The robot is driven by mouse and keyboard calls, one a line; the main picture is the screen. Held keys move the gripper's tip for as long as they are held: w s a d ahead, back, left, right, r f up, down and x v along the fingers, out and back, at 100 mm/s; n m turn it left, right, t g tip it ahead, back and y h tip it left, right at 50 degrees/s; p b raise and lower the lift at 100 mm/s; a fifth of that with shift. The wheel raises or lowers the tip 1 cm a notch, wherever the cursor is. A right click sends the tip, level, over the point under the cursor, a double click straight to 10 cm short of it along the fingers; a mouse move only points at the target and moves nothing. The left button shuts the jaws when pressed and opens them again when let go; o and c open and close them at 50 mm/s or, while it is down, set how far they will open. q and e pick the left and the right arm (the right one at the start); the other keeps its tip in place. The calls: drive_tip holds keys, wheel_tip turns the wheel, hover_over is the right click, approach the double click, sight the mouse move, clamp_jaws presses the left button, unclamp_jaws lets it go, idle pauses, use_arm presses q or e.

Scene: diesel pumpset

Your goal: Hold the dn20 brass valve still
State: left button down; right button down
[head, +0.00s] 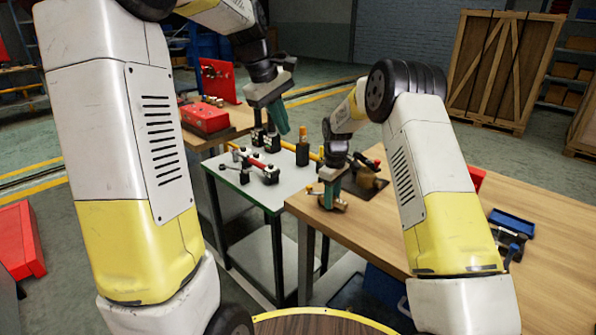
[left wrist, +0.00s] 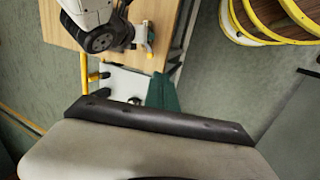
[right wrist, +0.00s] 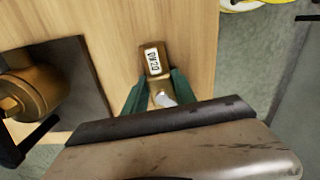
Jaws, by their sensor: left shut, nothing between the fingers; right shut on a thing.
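The brass valve (right wrist: 147,78) has a white label reading DN20, seen in the right wrist view. It is between the green fingers of my right gripper (right wrist: 160,101), which is shut on it over the wooden workbench. In the head view my right gripper (head: 329,190) is at the bench's left end, and the valve is mostly hidden or too small to make out. My left gripper (head: 281,122) is shut and empty, pointing down above the grey-topped table. Its green fingers (left wrist: 163,94) also show in the left wrist view.
A larger brass fitting (right wrist: 35,88) sits on a dark plate (right wrist: 80,75) beside the valve. The grey-topped table (head: 233,186) carries a red-handled part (head: 258,166). A blue tray (head: 511,222) lies on the wooden workbench (head: 375,228), whose middle is clear.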

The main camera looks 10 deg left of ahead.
use_arm(q)
drive_tip(key=w+a+f+n+g, duration=0.2)
drive_tip(key=w+f+g, duration=0.2)
drive_tip(key=w+f, duration=1)
drive_tip(key=x, duration=0.9)
drive_tip(key=shift+w+a+f, duration=0.1)
drive_tip(key=shift+w+a, duration=0.05)
drive_tip(key=shift+w, duration=0.05)
drive_tip(key=shift+s+d, duration=0.3)
drive_tip(key=shift+d, duration=0.3)
drive_tip(key=shift+s+d, duration=0.3)
drive_tip(key=shift+d, duration=0.25)
drive_tip(key=shift+s+d, duration=0.35)
drive_tip(key=shift+d, duration=0.25)
